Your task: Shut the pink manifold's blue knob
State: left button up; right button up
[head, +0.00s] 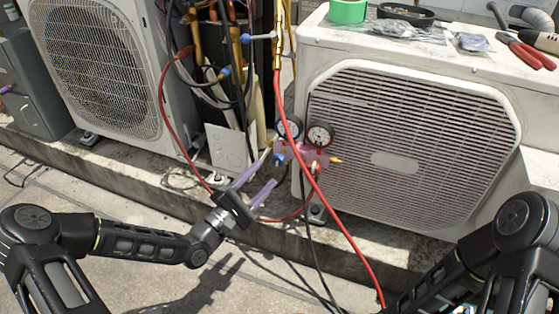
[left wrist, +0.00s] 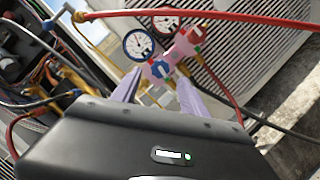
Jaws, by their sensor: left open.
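The pink manifold (head: 309,154) hangs in front of the left edge of the right condenser, with two round gauges on top. Its blue knob (head: 279,159) is on its left side. In the left wrist view the manifold (left wrist: 183,50) is ahead, and the blue knob (left wrist: 160,69) shows between the fingertips. My left gripper (head: 271,168) is open, its purple fingers pointing at the blue knob. I cannot tell whether the fingers touch it. My right arm is at the lower right of the head view, its gripper out of view.
A red hose (head: 337,220) hangs in front of the manifold and crosses above it in the left wrist view. The right condenser (head: 420,150) stands behind. Pliers (head: 526,50) and green tape (head: 347,11) lie on top. Other hoses and pipes crowd the gap between the condensers.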

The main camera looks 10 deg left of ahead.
aim_at(277, 163)
pick_arm(q)
jog(key=b+x, duration=0.2)
jog(key=x, duration=0.4)
jog(key=shift+w+d, duration=0.25)
jog(key=shift+w, duration=0.05)
jog(key=shift+w+d+r, duration=0.1)
jog(key=shift+w, duration=0.2)
jog(key=shift+c, duration=0.4)
grip_shut()
